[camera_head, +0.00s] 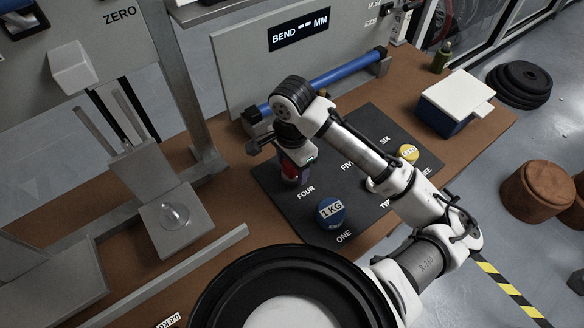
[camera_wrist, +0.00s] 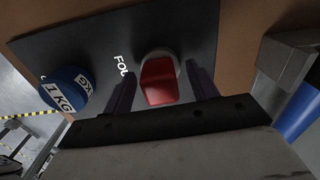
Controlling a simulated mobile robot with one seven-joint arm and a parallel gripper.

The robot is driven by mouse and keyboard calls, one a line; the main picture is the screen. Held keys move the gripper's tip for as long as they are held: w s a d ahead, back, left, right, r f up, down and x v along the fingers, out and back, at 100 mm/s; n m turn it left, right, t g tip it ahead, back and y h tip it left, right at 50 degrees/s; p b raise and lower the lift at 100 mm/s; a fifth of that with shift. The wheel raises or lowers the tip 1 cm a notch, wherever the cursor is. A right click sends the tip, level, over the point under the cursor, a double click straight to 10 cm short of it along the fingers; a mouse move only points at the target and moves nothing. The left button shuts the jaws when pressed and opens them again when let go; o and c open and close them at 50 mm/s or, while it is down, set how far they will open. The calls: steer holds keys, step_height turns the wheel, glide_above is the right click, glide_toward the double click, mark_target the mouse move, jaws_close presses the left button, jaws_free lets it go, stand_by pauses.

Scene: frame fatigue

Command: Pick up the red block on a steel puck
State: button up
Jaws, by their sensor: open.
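The red block (camera_wrist: 160,84) sits on a round steel puck (camera_wrist: 157,54) on the dark mat, near the word FOUR. In the wrist view my gripper (camera_wrist: 162,70) is open, with one dark finger on each side of the block. I cannot tell whether either finger touches it. In the head view the red block (camera_head: 289,170) shows only in part beneath my gripper, and the puck is mostly hidden there.
A blue 1 KG weight (camera_head: 330,213) stands on the mat (camera_head: 312,230) near ONE, and a yellow weight (camera_head: 408,152) stands near THREE. A blue bar (camera_head: 345,74) runs behind. A blue box with a white lid (camera_head: 456,95) stands at the right.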

steer(key=c, duration=0.9)
